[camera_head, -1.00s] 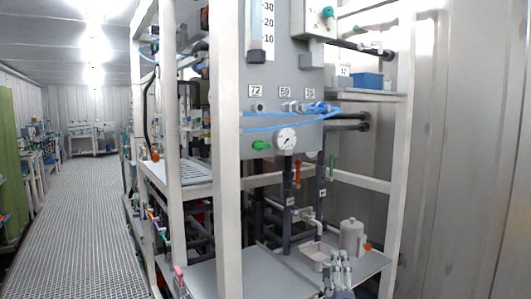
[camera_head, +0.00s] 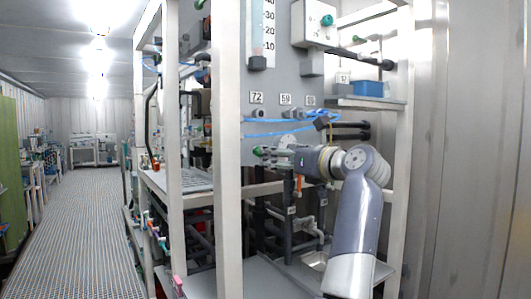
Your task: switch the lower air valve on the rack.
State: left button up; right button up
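The rack's grey panel (camera_head: 285,80) fills the middle of the head view. A small green valve handle (camera_head: 257,151) is low on this panel, below the blue tubing and left of the pressure gauge. My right gripper (camera_head: 268,152) reaches in from the right, pointing left, with its fingertips at the green handle. Whether they touch it or are around it I cannot tell, nor how far the fingers are open. The gripper hides most of the gauge and part of the handle. My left gripper is not in view.
The white rack post (camera_head: 228,140) stands just left of the handle. Blue tubing (camera_head: 290,130) runs close above the gripper. A blue box (camera_head: 367,88) sits on a shelf at right. A control box with a teal knob (camera_head: 327,20) is higher up. The aisle at left is clear.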

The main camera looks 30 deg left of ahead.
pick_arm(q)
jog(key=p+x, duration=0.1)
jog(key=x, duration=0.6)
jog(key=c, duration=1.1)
